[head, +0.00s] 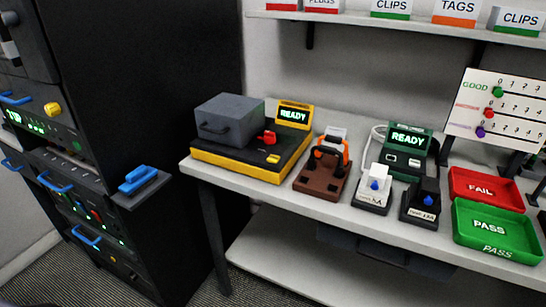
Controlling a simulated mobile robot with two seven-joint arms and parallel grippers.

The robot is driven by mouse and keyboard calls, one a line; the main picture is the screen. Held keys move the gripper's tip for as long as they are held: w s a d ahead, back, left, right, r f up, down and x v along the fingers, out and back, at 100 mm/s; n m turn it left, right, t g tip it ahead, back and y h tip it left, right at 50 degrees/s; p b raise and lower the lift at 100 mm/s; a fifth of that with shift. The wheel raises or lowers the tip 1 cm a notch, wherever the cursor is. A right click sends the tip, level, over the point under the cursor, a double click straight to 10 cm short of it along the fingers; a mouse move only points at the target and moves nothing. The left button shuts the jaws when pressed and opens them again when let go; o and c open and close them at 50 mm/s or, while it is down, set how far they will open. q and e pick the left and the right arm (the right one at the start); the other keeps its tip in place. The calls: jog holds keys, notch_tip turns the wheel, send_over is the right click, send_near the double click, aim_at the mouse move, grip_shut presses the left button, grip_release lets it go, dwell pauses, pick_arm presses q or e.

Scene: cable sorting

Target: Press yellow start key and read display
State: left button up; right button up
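A black and yellow tester (225,160) stands at the left end of the white bench. Its display (293,115) is lit and reads READY in green letters. A small yellow key (273,158) sits on its front right top, and a red part (267,138) stands behind that key. A grey box with a handle (230,118) covers the left of its top. A green device (400,165) further right has a second display (408,138), also reading READY. Neither of my grippers shows in the head view.
The bench (328,204) also holds a brown fixture (318,182), two small labelled stands, a red FAIL tray (510,204) and a green PASS tray (520,251). A tall black rack (150,80) with blue handles stands left. A shelf (400,27) runs above the bench.

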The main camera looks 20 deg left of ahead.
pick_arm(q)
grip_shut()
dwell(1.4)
